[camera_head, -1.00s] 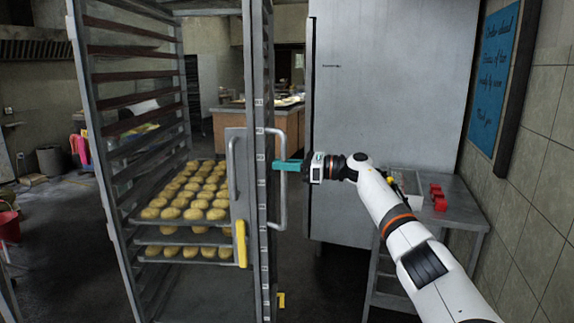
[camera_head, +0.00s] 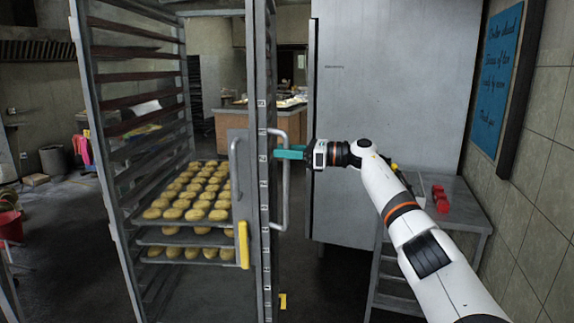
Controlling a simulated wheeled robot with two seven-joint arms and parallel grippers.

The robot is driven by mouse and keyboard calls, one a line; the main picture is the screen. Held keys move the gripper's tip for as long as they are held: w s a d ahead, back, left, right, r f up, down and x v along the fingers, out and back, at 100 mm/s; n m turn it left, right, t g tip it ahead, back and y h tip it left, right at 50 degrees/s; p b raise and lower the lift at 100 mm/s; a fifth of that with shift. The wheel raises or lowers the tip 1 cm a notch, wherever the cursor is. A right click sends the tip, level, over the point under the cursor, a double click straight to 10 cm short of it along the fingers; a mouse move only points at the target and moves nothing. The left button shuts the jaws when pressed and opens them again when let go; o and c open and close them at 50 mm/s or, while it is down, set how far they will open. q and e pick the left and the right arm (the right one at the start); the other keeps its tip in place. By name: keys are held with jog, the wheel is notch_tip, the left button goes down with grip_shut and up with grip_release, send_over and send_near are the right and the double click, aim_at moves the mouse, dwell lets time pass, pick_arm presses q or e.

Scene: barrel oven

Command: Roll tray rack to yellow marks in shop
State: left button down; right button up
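The tall metal tray rack (camera_head: 262,85) stands upright in front of me, left of centre. Low in it are several trays (camera_head: 190,238) with rows of round golden buns. A vertical loop handle (camera_head: 283,205) is on the rack's right side. My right gripper (camera_head: 284,154) comes in from the right, its teal fingers at this handle. The fingers overlap the handle bar and the rack post, so I cannot tell whether they are closed around the bar. My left gripper is not in view.
A large grey metal cabinet (camera_head: 385,120) stands behind my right arm. A metal side table (camera_head: 455,207) with red items (camera_head: 440,198) is at the right, by the tiled wall. A wooden counter (camera_head: 232,125) stands behind the rack. A red bucket (camera_head: 10,225) is at far left.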

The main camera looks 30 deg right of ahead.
notch_tip(320, 180, up, 6)
jog(key=shift+f+p, duration=0.2)
jog(key=shift+p, duration=0.1)
jog(key=shift+r, duration=0.25)
jog(key=v, duration=1.4)
dwell(0.7)
jog(key=shift+a, duration=0.1)
